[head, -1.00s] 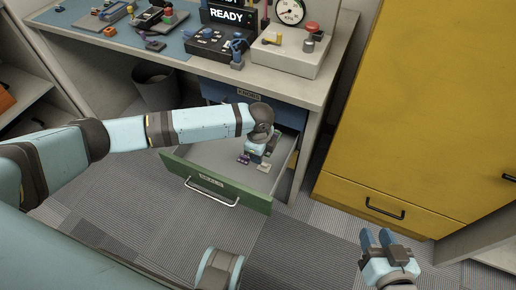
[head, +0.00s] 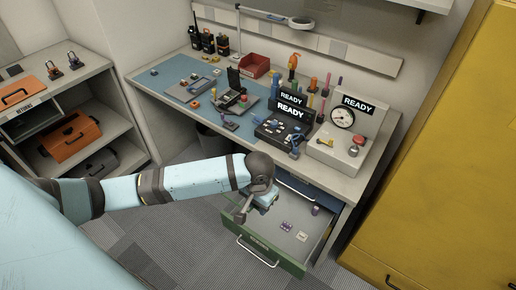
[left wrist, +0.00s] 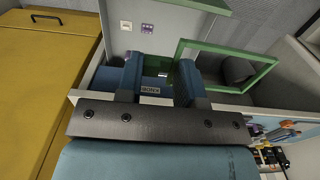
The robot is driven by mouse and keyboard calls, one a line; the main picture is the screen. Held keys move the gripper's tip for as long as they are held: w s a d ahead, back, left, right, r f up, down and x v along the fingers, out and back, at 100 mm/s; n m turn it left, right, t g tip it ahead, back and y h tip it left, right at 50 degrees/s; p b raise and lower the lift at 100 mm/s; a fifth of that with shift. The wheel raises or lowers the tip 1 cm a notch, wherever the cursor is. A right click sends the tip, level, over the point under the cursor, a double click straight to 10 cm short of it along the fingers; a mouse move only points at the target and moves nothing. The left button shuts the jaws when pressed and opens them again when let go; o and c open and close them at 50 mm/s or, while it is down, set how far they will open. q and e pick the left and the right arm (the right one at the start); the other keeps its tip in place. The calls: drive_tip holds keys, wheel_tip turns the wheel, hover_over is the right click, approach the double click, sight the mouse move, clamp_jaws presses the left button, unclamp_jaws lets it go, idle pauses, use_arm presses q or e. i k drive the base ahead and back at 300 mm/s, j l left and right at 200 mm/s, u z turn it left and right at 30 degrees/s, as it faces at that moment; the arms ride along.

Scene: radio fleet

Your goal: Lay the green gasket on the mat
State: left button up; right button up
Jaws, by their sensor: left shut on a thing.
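The green gasket (left wrist: 262,77) is a thin square frame in the left wrist view. My left gripper (left wrist: 158,82) is shut on one side of it, and the rest sticks out past the right finger. In the head view my left gripper (head: 262,200) is over the left part of the open drawer; the gasket is mostly hidden there by the wrist. The blue mat (head: 168,74) lies on the workbench, behind and to the left of the gripper. My right gripper is out of view.
The open drawer (head: 262,253) has a green front and holds small purple parts (head: 287,226) and a white tag (head: 302,236). Radios (head: 207,42), a red bin (head: 256,65), a console (head: 283,132) and a gauge box (head: 342,140) crowd the bench. A yellow cabinet (head: 440,150) stands at right.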

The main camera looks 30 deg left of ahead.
sight(168, 75)
drive_tip(key=i+j, duration=0.1)
drive_tip(key=j, duration=0.4)
drive_tip(key=i+j, duration=0.1)
drive_tip(key=j, duration=0.4)
drive_tip(key=i+j, duration=0.1)
drive_tip(key=j, duration=0.45)
drive_tip(key=i+j, duration=0.15)
drive_tip(key=j, duration=0.35)
drive_tip(key=i+j, duration=0.1)
drive_tip(key=j, duration=0.4)
drive_tip(key=i+j, duration=0.1)
drive_tip(key=j, duration=0.4)
drive_tip(key=i+j, duration=0.1)
drive_tip(key=j, duration=0.4)
